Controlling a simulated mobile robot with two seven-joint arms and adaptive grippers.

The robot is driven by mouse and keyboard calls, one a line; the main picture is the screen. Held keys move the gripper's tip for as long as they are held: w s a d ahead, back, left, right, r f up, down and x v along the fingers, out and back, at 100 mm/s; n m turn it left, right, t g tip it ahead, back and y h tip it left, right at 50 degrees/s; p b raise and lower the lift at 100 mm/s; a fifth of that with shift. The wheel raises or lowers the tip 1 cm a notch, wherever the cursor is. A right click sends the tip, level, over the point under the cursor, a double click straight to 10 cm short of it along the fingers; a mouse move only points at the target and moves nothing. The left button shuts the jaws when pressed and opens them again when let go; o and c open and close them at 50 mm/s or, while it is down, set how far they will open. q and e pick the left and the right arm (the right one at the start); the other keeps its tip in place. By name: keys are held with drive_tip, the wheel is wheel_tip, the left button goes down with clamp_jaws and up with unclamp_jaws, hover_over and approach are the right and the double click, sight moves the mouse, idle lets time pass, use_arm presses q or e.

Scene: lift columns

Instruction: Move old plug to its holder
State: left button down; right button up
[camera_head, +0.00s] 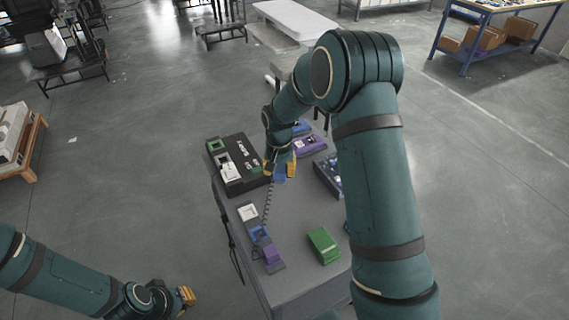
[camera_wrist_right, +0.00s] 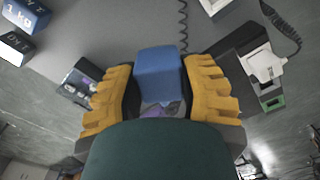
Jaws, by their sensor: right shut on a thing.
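My right gripper (camera_head: 280,168) is shut on a blue plug (camera_head: 280,178), held over the table (camera_head: 292,215) near the black box. In the right wrist view, the blue plug (camera_wrist_right: 160,72) is between the yellow fingers of the gripper (camera_wrist_right: 160,95). Which is the old plug's holder is not marked. My left gripper (camera_head: 186,297) is off the table at lower left; its fingers are too small to read.
A black box (camera_head: 257,180) with a white device stands left of the right gripper. A coiled cord (camera_head: 267,205) runs between gripper and holders. A green block (camera_head: 322,245), a purple device (camera_head: 310,144) and a dark panel (camera_head: 327,174) occupy the table. Its middle is clear.

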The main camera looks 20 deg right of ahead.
drive_tip(key=s+a+m+p, duration=0.3)
drive_tip(key=s+a+m, duration=0.3)
drive_tip(key=a+m, duration=0.45)
drive_tip(key=shift+m, duration=0.45)
drive_tip(key=shift+s+f+b, duration=0.2)
drive_tip(key=shift+f+b, duration=2.8)
drive_tip(key=shift+f, duration=3.4)
drive_tip(key=shift+a, duration=0.1)
drive_tip(key=shift+f+b, duration=0.6)
drive_tip(key=shift+f, duration=0.4)
drive_tip(key=o, duration=1.2)
